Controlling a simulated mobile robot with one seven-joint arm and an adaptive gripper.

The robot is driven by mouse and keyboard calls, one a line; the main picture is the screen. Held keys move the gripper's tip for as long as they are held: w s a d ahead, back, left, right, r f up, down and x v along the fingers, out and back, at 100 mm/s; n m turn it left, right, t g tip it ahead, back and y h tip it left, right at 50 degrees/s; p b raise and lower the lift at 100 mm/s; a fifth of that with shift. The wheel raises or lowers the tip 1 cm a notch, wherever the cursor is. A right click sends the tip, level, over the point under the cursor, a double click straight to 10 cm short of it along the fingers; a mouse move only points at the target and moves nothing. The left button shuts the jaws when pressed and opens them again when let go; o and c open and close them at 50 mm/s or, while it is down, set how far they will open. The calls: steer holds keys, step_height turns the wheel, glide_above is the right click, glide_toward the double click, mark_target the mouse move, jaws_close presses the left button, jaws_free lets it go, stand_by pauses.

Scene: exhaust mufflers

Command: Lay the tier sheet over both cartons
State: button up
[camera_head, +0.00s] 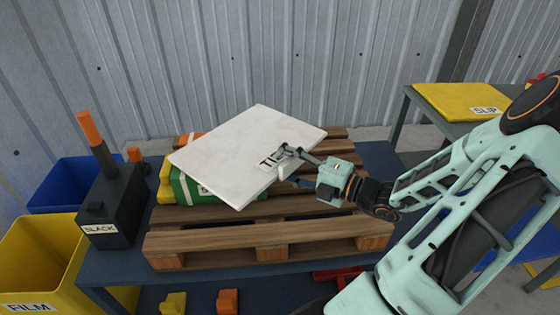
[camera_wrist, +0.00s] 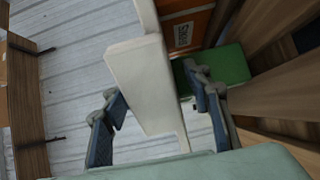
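The tier sheet (camera_head: 240,150) is a pale grey-white board with a partly covered label beginning "TI". It lies tilted above the cartons on the wooden pallet, with its near corner hanging low. My gripper (camera_head: 287,160) is at its right edge, and the fingers are on either side of a white block-like part of the sheet. A green carton (camera_head: 182,188) shows under the sheet's left side. An orange carton (camera_wrist: 187,33) is mostly hidden beneath.
The pallet (camera_head: 220,245) stands on a blue table. A dark box labelled SLACK (camera_head: 112,205) with an orange-topped post stands left of it. A yellow FILM bin (camera_head: 40,260) is at the lower left. A yellow SLIP sheet (camera_head: 460,100) lies on another table at the right.

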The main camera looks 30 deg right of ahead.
stand_by(0.3)
steer(key=shift+r, duration=0.25)
steer(key=p+v, duration=0.2)
steer(key=v, duration=1)
steer(key=shift+r, duration=0.35)
